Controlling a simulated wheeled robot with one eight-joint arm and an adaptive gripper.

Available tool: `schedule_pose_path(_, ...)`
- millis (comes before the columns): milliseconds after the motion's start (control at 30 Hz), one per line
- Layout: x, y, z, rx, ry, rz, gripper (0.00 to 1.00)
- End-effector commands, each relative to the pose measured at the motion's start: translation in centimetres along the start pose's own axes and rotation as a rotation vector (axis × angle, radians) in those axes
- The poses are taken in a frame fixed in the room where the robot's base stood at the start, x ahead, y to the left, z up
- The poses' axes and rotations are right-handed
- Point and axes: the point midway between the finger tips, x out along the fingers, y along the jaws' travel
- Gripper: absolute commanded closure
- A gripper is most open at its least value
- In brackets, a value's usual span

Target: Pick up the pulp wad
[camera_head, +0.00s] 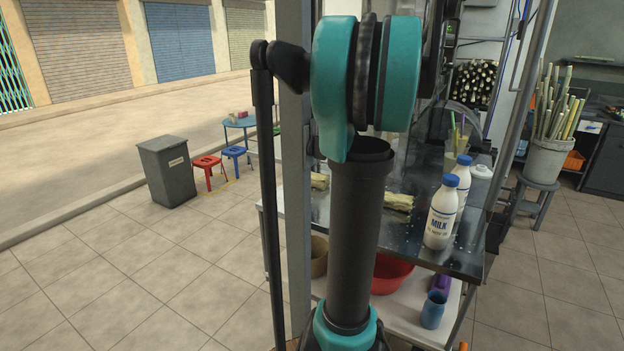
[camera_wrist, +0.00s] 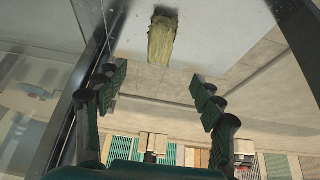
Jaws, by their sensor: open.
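A yellowish, fibrous pulp wad (camera_wrist: 162,38) shows at the top of the wrist view, lying on a pale metal surface. My gripper (camera_wrist: 158,90) is open, with its two ridged green finger pads wide apart and nothing between them. The wad is beyond the fingertips and roughly centred between them, apart from both. In the head view two pale fibrous wads lie on the metal counter (camera_head: 402,238), one wad (camera_head: 399,201) right of my arm and another wad (camera_head: 319,181) left of it. I cannot tell which one the wrist view shows. My gripper is hidden in the head view.
Milk bottles (camera_head: 441,212) stand on the counter right of the wads. A metal post (camera_head: 295,130) rises at its left. Below are a red basin (camera_head: 390,273) and blue cup (camera_head: 433,309). A grey bin (camera_head: 167,172) and open tiled floor lie left.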

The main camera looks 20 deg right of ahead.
Motion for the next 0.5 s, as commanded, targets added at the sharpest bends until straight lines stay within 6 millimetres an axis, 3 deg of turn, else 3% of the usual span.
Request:
schedule_pose_path(300, 6.5, 0.0, -0.1, -0.001, 0.000, -0.001, 0.32)
schedule_pose_path(500, 9.0, 0.0, -0.1, 0.000, 0.000, -0.001, 0.32)
